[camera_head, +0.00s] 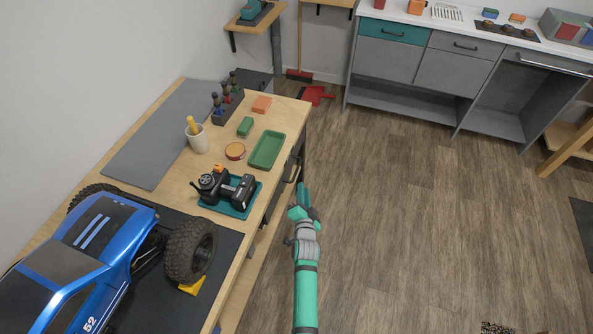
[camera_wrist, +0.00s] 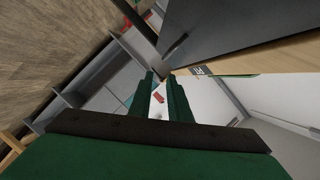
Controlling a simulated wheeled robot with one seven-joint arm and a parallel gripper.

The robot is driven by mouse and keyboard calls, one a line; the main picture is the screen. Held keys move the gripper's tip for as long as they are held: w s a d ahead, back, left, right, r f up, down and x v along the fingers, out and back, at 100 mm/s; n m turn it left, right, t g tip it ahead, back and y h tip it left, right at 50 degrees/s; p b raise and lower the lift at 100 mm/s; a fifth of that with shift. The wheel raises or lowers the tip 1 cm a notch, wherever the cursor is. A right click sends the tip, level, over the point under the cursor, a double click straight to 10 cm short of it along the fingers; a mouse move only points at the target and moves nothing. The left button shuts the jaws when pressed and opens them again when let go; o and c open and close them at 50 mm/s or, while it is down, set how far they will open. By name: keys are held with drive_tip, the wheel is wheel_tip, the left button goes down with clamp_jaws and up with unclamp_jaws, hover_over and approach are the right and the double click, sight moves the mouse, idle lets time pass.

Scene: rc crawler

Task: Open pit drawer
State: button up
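The workbench (camera_head: 262,104) runs along the left wall in the head view, with drawer fronts on its side facing the floor. A dark handle (camera_head: 296,170) shows on that side near the bench's far end. In the wrist view a dark grey front panel (camera_wrist: 218,28) with a dark bar handle (camera_wrist: 176,45) lies beyond my fingertips. I cannot tell whether it is the pit drawer; the front looks closed. My gripper (camera_head: 302,192) is beside the bench, close to the handle and seemingly apart from it. In the wrist view my gripper (camera_wrist: 158,78) has a gap between its fingers, with nothing held.
On the bench stand a blue RC crawler (camera_head: 88,248), a black device on a teal tray (camera_head: 240,212), a green tray (camera_head: 266,150) and a white cup (camera_head: 197,142). A grey cabinet (camera_head: 388,60) stands at the back.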

sight(297, 169)
drive_tip(key=shift+m, duration=0.4)
drive_tip(key=shift+a+x, duration=0.4)
drive_tip(key=shift+x, duration=1.65)
drive_tip(key=shift+a+x, duration=0.4)
drive_tip(key=shift+x, duration=1.65)
drive_tip(key=shift+a+x, duration=0.4)
drive_tip(key=shift+x, duration=1.65)
drive_tip(key=shift+w+a+f, duration=0.1)
clamp_jaws()
